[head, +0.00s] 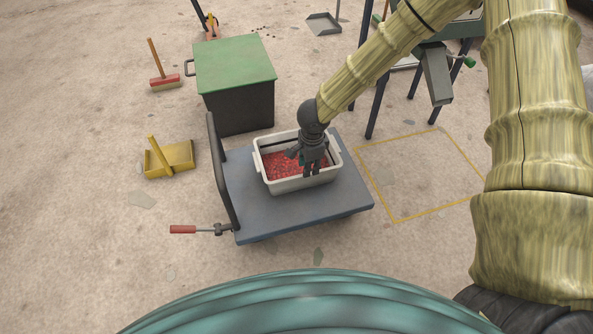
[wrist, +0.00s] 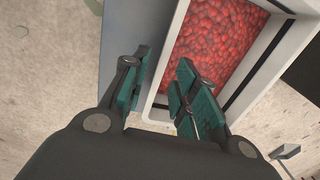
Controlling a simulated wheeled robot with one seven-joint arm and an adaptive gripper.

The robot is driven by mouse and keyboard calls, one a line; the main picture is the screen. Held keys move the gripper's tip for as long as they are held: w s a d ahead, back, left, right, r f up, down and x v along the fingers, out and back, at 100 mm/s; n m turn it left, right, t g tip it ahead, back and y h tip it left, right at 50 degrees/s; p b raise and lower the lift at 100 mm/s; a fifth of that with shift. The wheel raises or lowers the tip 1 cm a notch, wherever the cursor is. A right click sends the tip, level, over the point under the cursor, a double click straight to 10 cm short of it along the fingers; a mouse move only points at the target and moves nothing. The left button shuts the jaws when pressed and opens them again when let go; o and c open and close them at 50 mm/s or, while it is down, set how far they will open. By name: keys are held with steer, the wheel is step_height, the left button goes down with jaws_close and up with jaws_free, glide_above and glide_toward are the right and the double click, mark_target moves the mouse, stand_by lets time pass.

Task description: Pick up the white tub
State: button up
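The white tub (head: 285,187) is a rectangular bin holding red pieces (head: 280,165). It stands upright on the deck of a blue-grey cart (head: 262,213). My gripper (head: 312,172) is over the right part of the tub, covering some of its rim and contents in the head view. In the wrist view my gripper (wrist: 162,62) is open, with teal pads and nothing between them in its grip. One finger is over the deck outside the tub wall (wrist: 167,48), the other over the tub's inside. Whether the fingertips are below the rim is hard to tell.
A dark bin with a green lid (head: 235,65) stands behind the cart. A yellow outlined floor area (head: 420,170) is empty, beside a machine's legs (head: 377,107).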

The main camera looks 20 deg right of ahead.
steer(key=b, duration=0.3)
glide_above(306, 183)
steer(key=s, duration=0.1)
step_height(306, 183, down, 6)
steer(key=shift+w+f+b, duration=0.25)
steer(key=shift+f+b, duration=0.65)
steer(key=shift+f, duration=0.3)
steer(key=shift+w+f+b, duration=0.25)
steer(key=shift+f+b, duration=0.65)
steer(key=shift+f, duration=0.3)
jaws_close()
